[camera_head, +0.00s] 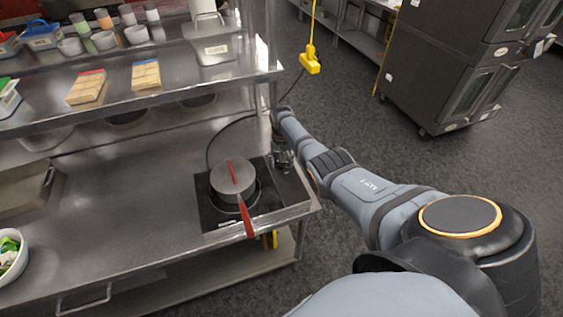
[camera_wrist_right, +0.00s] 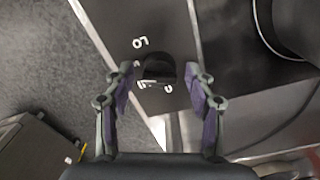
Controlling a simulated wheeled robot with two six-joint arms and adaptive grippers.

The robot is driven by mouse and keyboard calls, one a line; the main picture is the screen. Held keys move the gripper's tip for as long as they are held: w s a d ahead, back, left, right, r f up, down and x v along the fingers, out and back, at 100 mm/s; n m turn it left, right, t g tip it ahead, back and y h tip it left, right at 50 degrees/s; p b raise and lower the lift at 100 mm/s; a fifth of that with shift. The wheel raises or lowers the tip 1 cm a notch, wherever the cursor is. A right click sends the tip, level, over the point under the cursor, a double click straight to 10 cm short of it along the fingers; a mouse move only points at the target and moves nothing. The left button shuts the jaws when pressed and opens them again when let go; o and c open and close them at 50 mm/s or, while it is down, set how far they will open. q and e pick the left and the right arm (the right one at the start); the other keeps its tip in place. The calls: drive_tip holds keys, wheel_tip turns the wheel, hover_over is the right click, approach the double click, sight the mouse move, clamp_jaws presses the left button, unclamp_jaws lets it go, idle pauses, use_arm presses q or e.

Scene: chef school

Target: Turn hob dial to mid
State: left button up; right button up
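The black hob (camera_head: 212,216) sits on the steel counter near its right end, with a lidded pan (camera_head: 230,182) on it. In the head view my right gripper (camera_head: 283,157) is at the hob's right side and hides the dial. My left gripper is not in view.
The pan's red handle (camera_head: 245,218) sticks out over the counter's front edge. A steel shelf (camera_head: 190,85) with containers and bread-like blocks hangs above the counter. A yellow hanging socket (camera_head: 310,64) and dark ovens (camera_head: 440,80) stand beyond. The left counter has bare room.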

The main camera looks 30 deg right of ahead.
drive_tip(key=shift+r, duration=0.1)
wheel_tip(320, 180, up, 12)
idle(0.5)
idle(0.4)
